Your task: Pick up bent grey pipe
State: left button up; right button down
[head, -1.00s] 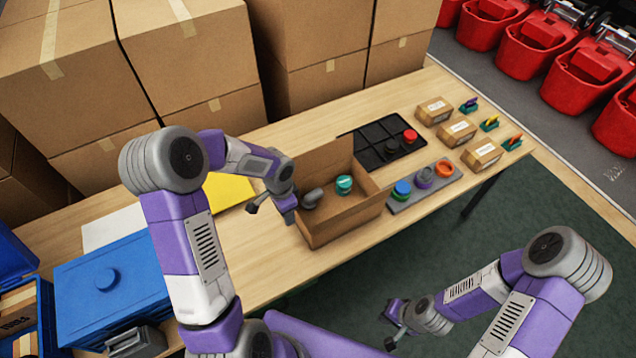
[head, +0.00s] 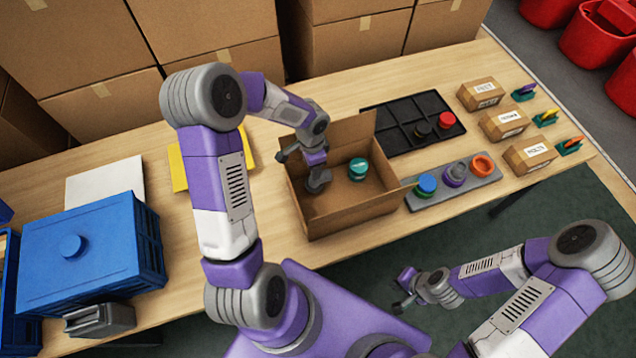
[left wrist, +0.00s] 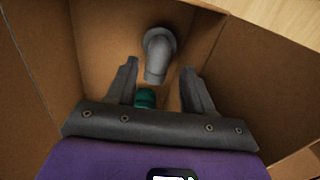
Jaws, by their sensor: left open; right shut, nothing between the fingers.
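The bent grey pipe (head: 318,182) is inside the open cardboard box (head: 350,217), near its left side. In the left wrist view the pipe (left wrist: 158,48) lies just beyond the fingertips, its narrower end toward the gap between them. My left gripper (left wrist: 158,76) is open and empty, pointing down into the box; in the head view my left wrist partly hides the pipe. A teal part (head: 357,168) is also in the box, and it shows partly behind the gripper in the left wrist view (left wrist: 145,97). My right gripper (head: 402,292) is shut and empty, away from the table's front edge.
Right of the box are a black sectioned tray (head: 400,138) and a grey holder (head: 420,200) with several round parts. Small labelled boxes (head: 505,122) stand farther right. A blue crate (head: 90,265) is at the left. Large cartons (head: 80,60) line the back.

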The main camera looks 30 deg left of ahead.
aim_at(318, 181)
pick_arm(q)
jog(key=shift+f, duration=0.6)
jog(key=f, duration=0.2)
jog(key=f+b, duration=0.1)
jog(key=f, duration=0.3)
jog(key=shift+w+d+b, duration=0.2)
jog(key=shift+w+b, duration=0.15)
jog(key=shift+b, duration=0.05)
jog(key=shift+c, duration=0.2)
jog(key=c, duration=0.8)
jog(key=shift+r, duration=0.15)
